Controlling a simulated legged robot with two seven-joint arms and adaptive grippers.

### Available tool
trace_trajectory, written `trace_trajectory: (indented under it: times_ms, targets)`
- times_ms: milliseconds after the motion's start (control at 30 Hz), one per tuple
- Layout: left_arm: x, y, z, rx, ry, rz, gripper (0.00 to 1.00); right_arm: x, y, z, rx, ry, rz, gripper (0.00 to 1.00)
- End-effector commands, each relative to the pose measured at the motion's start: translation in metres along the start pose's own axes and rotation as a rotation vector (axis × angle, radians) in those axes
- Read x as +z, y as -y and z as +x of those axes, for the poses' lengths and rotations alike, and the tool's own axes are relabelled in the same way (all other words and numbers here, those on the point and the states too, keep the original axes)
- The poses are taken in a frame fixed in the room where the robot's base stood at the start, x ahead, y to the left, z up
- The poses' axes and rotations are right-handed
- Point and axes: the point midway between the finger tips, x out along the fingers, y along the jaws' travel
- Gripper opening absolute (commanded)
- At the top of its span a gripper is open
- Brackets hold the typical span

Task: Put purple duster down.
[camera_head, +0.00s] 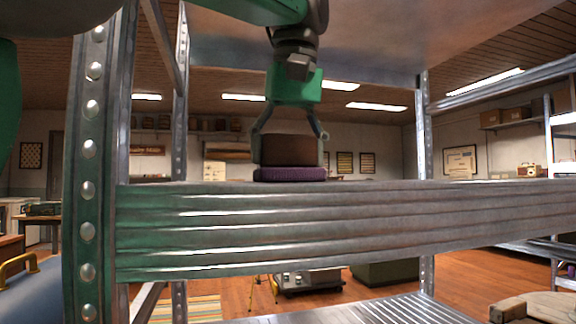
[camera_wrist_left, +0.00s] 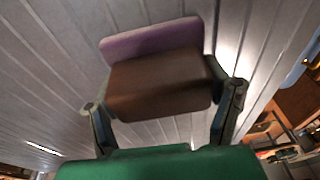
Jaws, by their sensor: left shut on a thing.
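The purple duster has a brown block-shaped back (camera_head: 288,150) and a purple pad (camera_head: 290,174) below it. My left gripper (camera_head: 289,140) comes down from above and is shut on the brown part, one finger at each side. In the left wrist view, the brown back (camera_wrist_left: 160,85) sits between the fingers of the gripper (camera_wrist_left: 165,105), with the purple pad (camera_wrist_left: 150,40) beyond it. The duster is at the level of the metal shelf (camera_head: 350,215), behind its front edge. The edge partly hides the pad's underside, so I cannot tell whether it touches the shelf. My right gripper is not in view.
A bolted metal upright (camera_head: 88,150) stands at the left, and another post (camera_head: 425,130) at the right rear. An upper shelf (camera_head: 370,40) is overhead. The ribbed shelf surface (camera_wrist_left: 50,60) around the duster looks clear in the left wrist view.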

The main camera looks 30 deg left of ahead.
Motion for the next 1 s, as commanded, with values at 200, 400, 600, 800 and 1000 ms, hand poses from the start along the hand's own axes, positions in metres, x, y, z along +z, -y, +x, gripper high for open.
trace_trajectory:
  times_ms: [200,400,600,800,1000]
  targets:
    - [-0.002,0.002,0.002,0.002,0.004,0.000,0.25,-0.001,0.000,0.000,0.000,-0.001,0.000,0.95]
    - [-0.001,0.001,0.001,0.001,0.003,0.000,0.95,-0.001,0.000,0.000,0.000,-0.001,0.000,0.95]
    - [-0.001,0.000,-0.001,0.000,0.002,0.000,0.95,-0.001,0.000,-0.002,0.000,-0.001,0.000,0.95]
    - [-0.002,0.001,-0.030,0.002,0.001,0.000,0.95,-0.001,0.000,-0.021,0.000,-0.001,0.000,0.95]
    - [-0.002,0.001,-0.063,0.001,0.002,0.001,0.95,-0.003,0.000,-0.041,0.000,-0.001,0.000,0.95]
